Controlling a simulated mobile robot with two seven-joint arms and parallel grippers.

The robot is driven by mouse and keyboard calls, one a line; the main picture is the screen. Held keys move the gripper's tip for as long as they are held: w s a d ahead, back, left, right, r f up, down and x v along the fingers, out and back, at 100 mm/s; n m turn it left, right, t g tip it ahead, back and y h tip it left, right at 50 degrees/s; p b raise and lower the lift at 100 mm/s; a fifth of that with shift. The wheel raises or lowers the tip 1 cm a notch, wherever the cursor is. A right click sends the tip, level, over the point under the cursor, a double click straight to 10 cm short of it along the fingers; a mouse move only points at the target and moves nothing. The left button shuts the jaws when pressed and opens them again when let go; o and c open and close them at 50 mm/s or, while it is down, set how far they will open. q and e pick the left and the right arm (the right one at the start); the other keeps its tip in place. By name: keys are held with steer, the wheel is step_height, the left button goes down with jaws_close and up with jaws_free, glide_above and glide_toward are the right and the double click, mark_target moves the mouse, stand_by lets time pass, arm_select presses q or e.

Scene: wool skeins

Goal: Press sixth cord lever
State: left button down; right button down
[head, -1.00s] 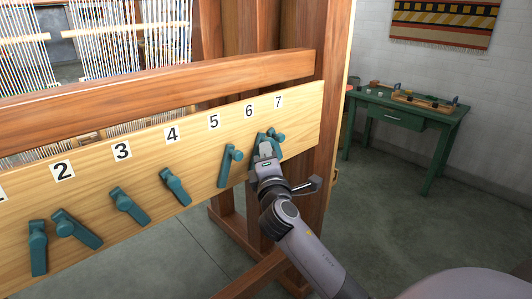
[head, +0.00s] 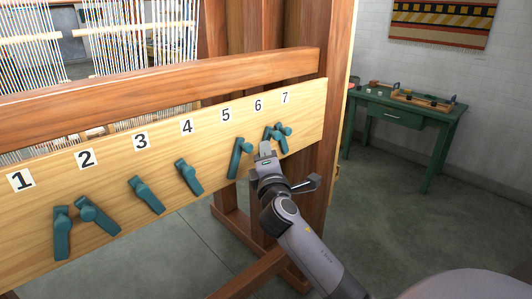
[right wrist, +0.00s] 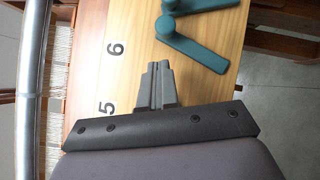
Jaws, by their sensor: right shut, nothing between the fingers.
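A pale wooden board (head: 200,195) carries teal levers below number labels 1 to 7. The label 6 (head: 258,105) sits near the right end, and it also shows in the right wrist view (right wrist: 115,48). The sixth lever (head: 268,133) is partly covered by my gripper in the head view; in the right wrist view (right wrist: 193,47) it slants just beyond my fingertips. The seventh lever (head: 284,129) is close beside it. My right gripper (head: 265,150) is shut and empty, its tips between the fifth lever (head: 238,160) and the sixth. Contact cannot be told. My left gripper is not in view.
The board is fixed to a wooden loom frame (head: 170,82) with white warp threads behind. Other levers, such as the fourth (head: 188,177), line the board to the left. A green table (head: 405,115) with small items stands back right. The floor between is clear.

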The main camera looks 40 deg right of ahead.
steer(key=r+b+v, duration=0.1)
steer(key=r+v, duration=0.1)
steer(key=v, duration=0.8)
steer(key=shift+a+f, duration=0.4)
steer(key=shift+s, duration=0.1)
